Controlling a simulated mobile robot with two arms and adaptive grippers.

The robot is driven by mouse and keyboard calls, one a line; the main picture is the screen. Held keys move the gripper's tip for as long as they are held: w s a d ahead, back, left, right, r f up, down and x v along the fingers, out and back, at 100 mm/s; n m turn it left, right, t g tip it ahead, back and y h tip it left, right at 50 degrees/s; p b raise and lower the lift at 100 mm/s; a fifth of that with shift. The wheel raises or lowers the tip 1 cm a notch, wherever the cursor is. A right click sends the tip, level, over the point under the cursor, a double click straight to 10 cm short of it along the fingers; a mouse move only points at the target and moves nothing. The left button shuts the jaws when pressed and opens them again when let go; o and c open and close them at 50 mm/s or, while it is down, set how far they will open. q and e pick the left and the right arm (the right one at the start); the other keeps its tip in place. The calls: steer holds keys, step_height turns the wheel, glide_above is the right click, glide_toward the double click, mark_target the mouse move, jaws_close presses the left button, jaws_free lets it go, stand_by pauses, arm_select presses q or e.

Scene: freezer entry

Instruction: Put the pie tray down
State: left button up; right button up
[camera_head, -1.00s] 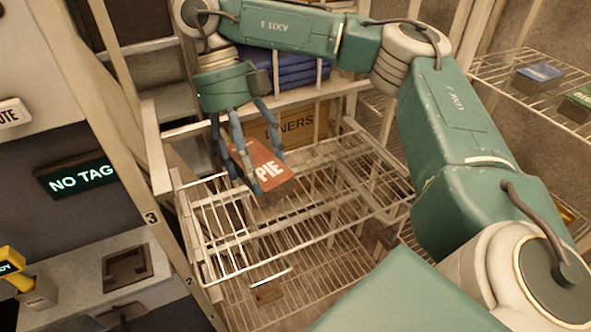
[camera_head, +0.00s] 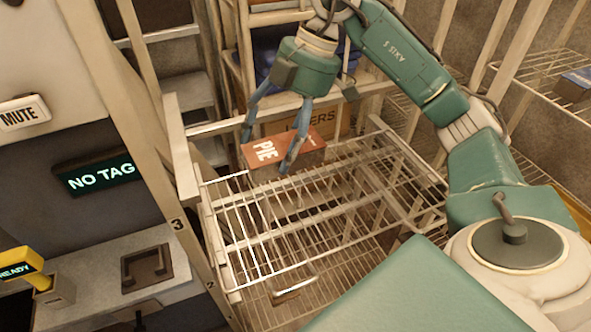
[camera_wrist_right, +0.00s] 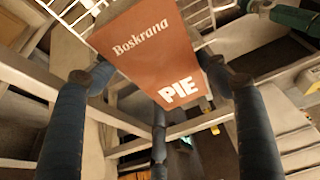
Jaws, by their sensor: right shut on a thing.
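The pie tray is a flat red-brown box (camera_head: 282,147) lettered "PIE", over the back left part of the pull-out wire shelf (camera_head: 262,246). My right gripper (camera_head: 268,150) comes down from above with its blue-grey fingers around the box, shut on it. I cannot tell whether the box's underside touches the wires. In the right wrist view the box (camera_wrist_right: 150,55) reads "Boskrana PIE" and lies between the fingers (camera_wrist_right: 158,78), slightly tilted in the picture. My left gripper is not in view.
A carton lettered like "LINERS" (camera_head: 331,121) stands behind the wire shelf. A post marked 3 (camera_head: 177,224) and a "NO TAG" display (camera_head: 100,175) are at left. A wire rack (camera_head: 545,88) is at right. The front of the pull-out shelf is bare.

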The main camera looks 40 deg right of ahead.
step_height(320, 180, down, 12)
steer(key=shift+f+p, duration=0.25)
steer(key=shift+p, duration=0.35)
steer(key=shift+f+p, duration=0.3)
steer(key=shift+f, duration=1.7)
steer(key=o, duration=1.4)
steer(key=shift+o, duration=0.2)
steer(key=shift+d+r, duration=0.1)
steer(key=shift+d+r, duration=0.15)
steer(key=shift+r, duration=0.15)
steer(key=b+v, duration=0.2)
steer(key=v, duration=0.9)
steer(key=shift+s+r+b, duration=0.1)
steer(key=shift+b, duration=0.25)
